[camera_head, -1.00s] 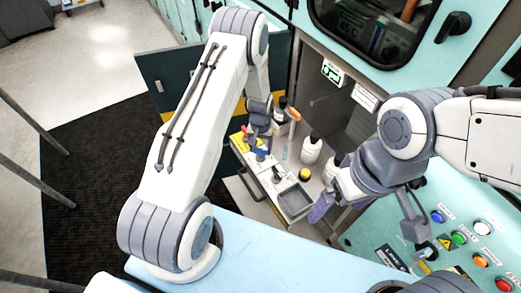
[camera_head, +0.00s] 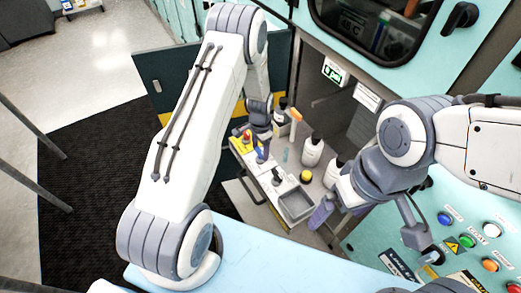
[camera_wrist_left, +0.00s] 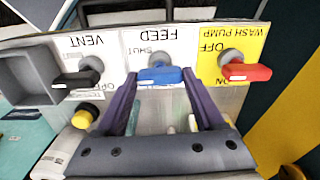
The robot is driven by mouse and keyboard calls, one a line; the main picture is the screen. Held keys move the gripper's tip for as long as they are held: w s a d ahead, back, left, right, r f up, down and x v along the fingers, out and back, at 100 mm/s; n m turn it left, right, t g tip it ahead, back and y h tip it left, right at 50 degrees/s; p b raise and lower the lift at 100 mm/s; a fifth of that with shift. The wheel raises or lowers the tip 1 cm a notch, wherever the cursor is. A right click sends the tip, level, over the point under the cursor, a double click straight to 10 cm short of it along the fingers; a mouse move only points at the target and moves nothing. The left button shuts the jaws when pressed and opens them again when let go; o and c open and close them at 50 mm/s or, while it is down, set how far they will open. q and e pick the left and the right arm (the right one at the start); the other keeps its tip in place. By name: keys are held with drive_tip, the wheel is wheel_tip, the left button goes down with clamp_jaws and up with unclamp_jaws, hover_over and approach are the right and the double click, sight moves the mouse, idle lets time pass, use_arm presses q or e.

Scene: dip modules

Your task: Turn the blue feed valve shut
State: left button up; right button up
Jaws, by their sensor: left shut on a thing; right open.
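The blue feed valve handle (camera_wrist_left: 160,77) sits under the upside-down FEED label in the left wrist view, lying crosswise in that picture. The fingers of my left gripper (camera_wrist_left: 163,100) are shut on it, one at each side. In the head view my left gripper (camera_head: 262,143) is low over the bench at the valve panel, and its arm and hand hide much of the panel. A SHUT mark shows by the feed valve; any other mark there is hidden. My right gripper (camera_head: 368,224) is open and empty, apart from the valves.
A black vent handle (camera_wrist_left: 77,79) and a red wash pump handle (camera_wrist_left: 247,72) flank the feed valve closely. White bottles (camera_head: 312,152), a yellow-topped item (camera_head: 306,175) and a grey basin (camera_head: 297,203) stand nearby. A button panel (camera_head: 465,225) is at right.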

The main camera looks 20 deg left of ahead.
sight(260, 151)
use_arm(q)
drive_tip(key=shift+m, duration=0.3)
idle(0.4)
drive_tip(key=o, duration=1.4)
wheel_tip(260, 151, up, 10)
drive_tip(key=shift+r+b, duration=0.25)
drive_tip(key=shift+b, duration=0.45)
wheel_tip(260, 151, down, 11)
drive_tip(key=shift+r+p, duration=0.2)
drive_tip(key=shift+p, duration=0.5)
